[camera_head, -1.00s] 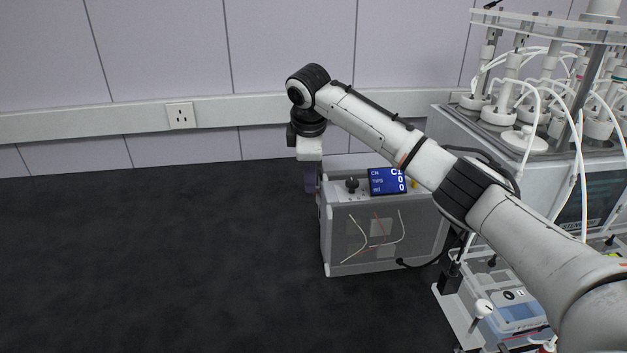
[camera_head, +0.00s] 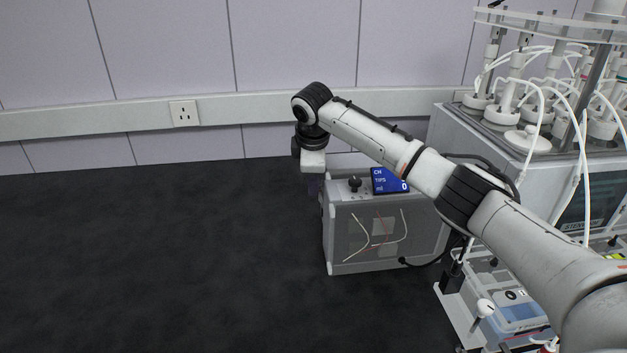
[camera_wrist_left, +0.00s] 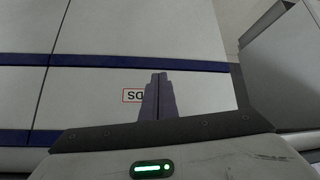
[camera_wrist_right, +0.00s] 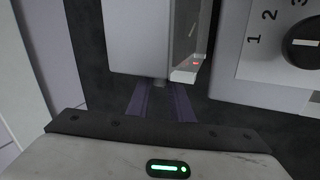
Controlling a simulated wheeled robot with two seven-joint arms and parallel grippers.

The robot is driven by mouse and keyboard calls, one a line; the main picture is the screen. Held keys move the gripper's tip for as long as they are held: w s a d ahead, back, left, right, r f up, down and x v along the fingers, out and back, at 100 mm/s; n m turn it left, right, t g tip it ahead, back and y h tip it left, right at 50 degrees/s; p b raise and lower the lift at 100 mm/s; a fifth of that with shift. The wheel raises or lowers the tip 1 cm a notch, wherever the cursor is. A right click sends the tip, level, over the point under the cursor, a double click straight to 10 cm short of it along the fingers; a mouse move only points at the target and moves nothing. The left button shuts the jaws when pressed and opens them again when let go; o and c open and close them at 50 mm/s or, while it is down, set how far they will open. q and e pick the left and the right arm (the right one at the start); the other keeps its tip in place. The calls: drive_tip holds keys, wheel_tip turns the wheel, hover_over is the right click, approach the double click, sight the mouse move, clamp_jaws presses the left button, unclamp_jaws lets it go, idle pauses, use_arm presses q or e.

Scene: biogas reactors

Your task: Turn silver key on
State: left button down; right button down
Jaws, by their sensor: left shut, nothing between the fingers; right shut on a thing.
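In the right wrist view, the fingers of my right gripper (camera_wrist_right: 160,105) are on either side of a small grey stub (camera_wrist_right: 160,82), which looks like the silver key. How far it is turned cannot be told. My left gripper (camera_wrist_left: 158,78) is shut and empty before a pale panel; it is outside the head view.
The reactor stand (camera_head: 455,125) with bottles and white tubes is at the right, partly behind my right arm. In the right wrist view, a panel with a numbered dial (camera_wrist_right: 303,43) is close on the right.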

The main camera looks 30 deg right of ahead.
drive_tip(key=shift+s+a+f+t, duration=0.1)
drive_tip(key=shift+s+t, duration=0.05)
drive_tip(key=shift+t, duration=0.45)
drive_tip(key=c, duration=1.6)
unclamp_jaws()
drive_tip(key=v, duration=1)
drive_tip(key=shift+a+b, duration=0.2)
drive_tip(key=shift+b, duration=0.2)
drive_tip(key=shift+c, duration=0.2)
